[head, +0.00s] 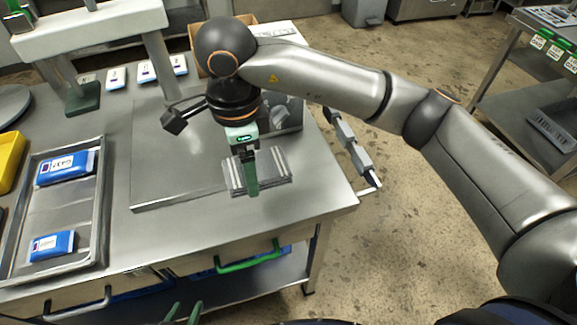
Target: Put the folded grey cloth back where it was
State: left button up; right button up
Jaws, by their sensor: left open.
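The folded grey cloth (274,167), with pale stripes, is at the front right part of the grey metal plate on the bench. My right gripper (251,186) comes down over the middle of it, with one green finger across its near face. The other finger is hidden, so I cannot tell whether it grips the cloth, or whether the cloth lies on the plate or just above it. My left gripper (183,312) shows only as two green fingertips at the bottom edge, apart and empty, in front of the bench drawers.
A metal tray (100,215) with two blue packs (67,168) (52,246) stands at the left, beside a yellow bin (11,160). A white frame (100,25) stands at the back left. A grey box is behind my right gripper. The plate's left part (165,165) is clear.

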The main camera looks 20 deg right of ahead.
jog(key=w+d+f, duration=0.2)
jog(key=w+d+f+p, duration=0.1)
jog(key=w+d+f, duration=0.1)
jog(key=d, duration=0.1)
jog(key=w+d+f, duration=0.2)
jog(key=f, duration=0.1)
jog(key=shift+d, duration=0.3)
jog(key=shift+w+d+f, duration=0.25)
jog(key=shift+f, duration=0.15)
jog(key=f, duration=0.1)
jog(key=f+p, duration=0.1)
jog(key=f, duration=0.1)
jog(key=shift+w+d+f, duration=0.15)
jog(key=shift+d+f, duration=0.1)
jog(key=shift+f, duration=0.15)
jog(key=shift+f, duration=0.1)
jog(key=shift+f, duration=0.15)
jog(key=o, duration=1)
